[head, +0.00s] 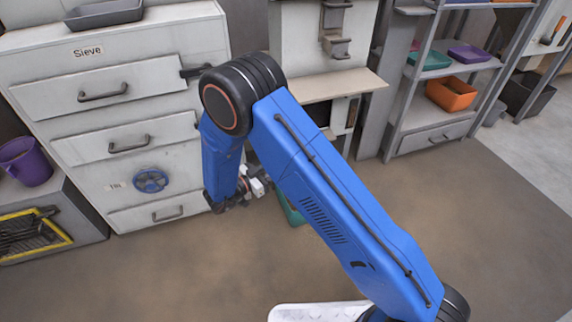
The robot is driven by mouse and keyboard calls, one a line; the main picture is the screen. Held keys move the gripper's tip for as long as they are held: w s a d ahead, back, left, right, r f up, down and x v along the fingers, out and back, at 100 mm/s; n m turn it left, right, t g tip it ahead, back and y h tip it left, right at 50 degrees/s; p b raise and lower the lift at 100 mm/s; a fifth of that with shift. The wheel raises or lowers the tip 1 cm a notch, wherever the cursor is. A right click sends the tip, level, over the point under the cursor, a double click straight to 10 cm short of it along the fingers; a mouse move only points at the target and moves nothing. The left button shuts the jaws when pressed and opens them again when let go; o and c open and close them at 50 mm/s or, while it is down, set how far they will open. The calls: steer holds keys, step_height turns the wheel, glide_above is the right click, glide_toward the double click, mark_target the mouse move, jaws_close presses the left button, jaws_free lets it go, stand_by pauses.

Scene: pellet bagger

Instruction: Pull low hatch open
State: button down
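A pale grey cabinet labelled "Sieve" (88,52) stands at the left. No label reading "low hatch" can be made out. My blue arm reaches across the middle of the view, with its forearm hanging down beside the cabinet's right edge.
Two handled fronts and a blue handwheel (150,181) are above the lowest front. A green container (291,211) is partly hidden behind my arm. Shelving with an orange bin (452,94) stands at the right, a purple bucket (26,161) at the left. The front floor looks clear.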

steer(key=shift+w+a+r, duration=0.15)
steer(key=shift+w+a, duration=0.15)
steer(key=shift+w, duration=0.1)
steer(key=c, duration=1.8)
jaws_free()
steer(key=shift+s+d, duration=0.1)
steer(key=shift+s, duration=0.05)
steer(key=v, duration=1.7)
steer(key=shift+s, duration=0.2)
